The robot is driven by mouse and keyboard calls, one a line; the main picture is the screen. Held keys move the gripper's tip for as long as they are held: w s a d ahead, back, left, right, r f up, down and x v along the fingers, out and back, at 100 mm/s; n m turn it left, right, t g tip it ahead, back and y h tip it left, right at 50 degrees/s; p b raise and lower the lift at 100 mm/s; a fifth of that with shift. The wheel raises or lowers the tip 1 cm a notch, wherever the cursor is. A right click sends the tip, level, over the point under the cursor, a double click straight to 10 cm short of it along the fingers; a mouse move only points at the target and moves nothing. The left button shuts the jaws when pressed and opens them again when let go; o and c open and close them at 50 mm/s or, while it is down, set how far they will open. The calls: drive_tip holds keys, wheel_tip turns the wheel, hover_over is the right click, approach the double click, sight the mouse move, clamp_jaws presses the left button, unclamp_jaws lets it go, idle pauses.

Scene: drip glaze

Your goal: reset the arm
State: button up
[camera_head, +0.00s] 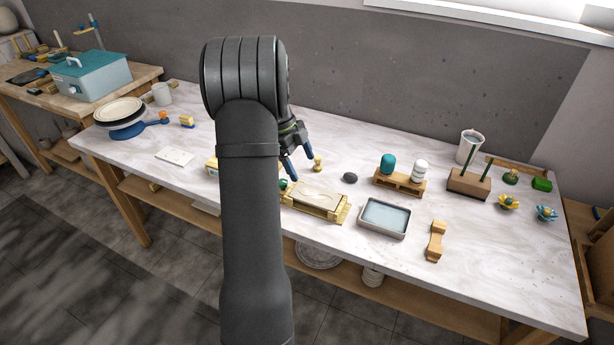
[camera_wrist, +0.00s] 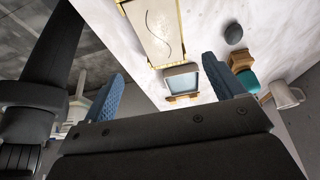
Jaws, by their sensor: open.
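My gripper (camera_head: 297,160) hangs above the middle of the marble table (camera_head: 330,244) in the head view, its blue fingers pointing down. In the wrist view my gripper (camera_wrist: 165,85) shows two blue textured fingers spread wide apart, with nothing held between them. My own dark arm crosses the head view and hides part of the table's middle. A pale slab in a wooden frame (camera_head: 318,198) lies just below and to the right of the fingers in the head view; the slab, with a curved line on it, also shows in the wrist view (camera_wrist: 157,28).
A grey tray of pale blue liquid (camera_head: 385,217), a wooden rack with teal and white pieces (camera_head: 400,183), a brown block with green sticks (camera_head: 469,184) and a cup (camera_head: 469,147) stand to the right.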

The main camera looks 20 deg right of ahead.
sight(315, 196)
drive_tip(key=shift+v, duration=1.05)
drive_tip(key=x, duration=1.2)
drive_tip(key=shift+f, duration=0.35)
wheel_tip(315, 196, up, 3)
drive_tip(key=shift+r, duration=0.8)
